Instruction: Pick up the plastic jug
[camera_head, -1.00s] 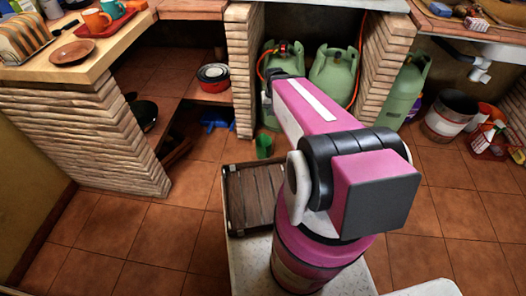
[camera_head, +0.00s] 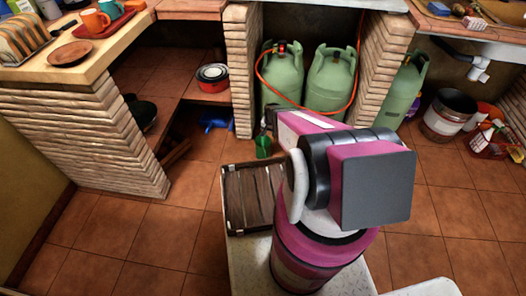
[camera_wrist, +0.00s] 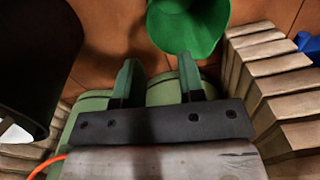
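The green plastic jug (camera_head: 263,147) stands on the tiled floor in front of the gas bottles, by the brick pillar. In the wrist view the jug (camera_wrist: 188,28) is at the top edge, partly cut off, with its open mouth visible. My gripper (camera_wrist: 157,64) is open and empty. Its two fingers point towards the jug, which lies just beyond them and slightly to the right. In the head view my gripper is mostly hidden by my arm.
Two green gas bottles (camera_head: 283,78) with an orange hose stand behind, between brick pillars (camera_head: 241,70). A blue dustpan (camera_head: 216,124) lies left of the jug. A wooden crate (camera_head: 232,201) is nearer to me. Open floor (camera_head: 125,225) lies on the left.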

